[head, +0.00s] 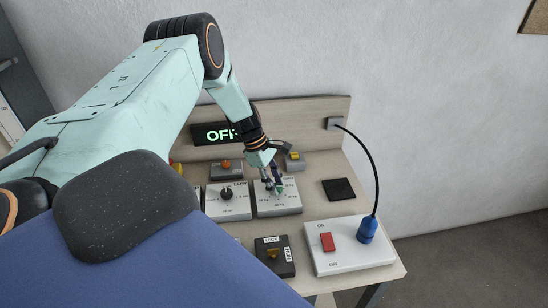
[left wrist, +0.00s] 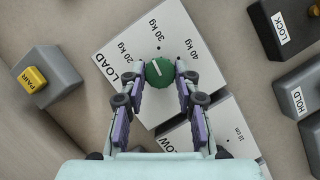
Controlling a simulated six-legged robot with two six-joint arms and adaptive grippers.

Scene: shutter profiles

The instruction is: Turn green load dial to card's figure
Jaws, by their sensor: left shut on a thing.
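The green load dial (left wrist: 158,72) sits on a pale panel (left wrist: 110,20) marked LOAD, with 20 kg, 30 kg and 40 kg printed around it. A short white line on the dial's face slants up and left in the left wrist view. My left gripper (left wrist: 161,76) has a fingertip on each side of the dial and is shut on it. In the head view my left gripper (head: 273,184) reaches down onto this panel and partly covers the green dial (head: 280,190). I cannot make out a card with a figure. My right gripper is not in view.
A LOW panel with a black knob (head: 226,194) stands just left. A lit sign reading OFF (head: 213,133) is behind, partly hidden by my arm.

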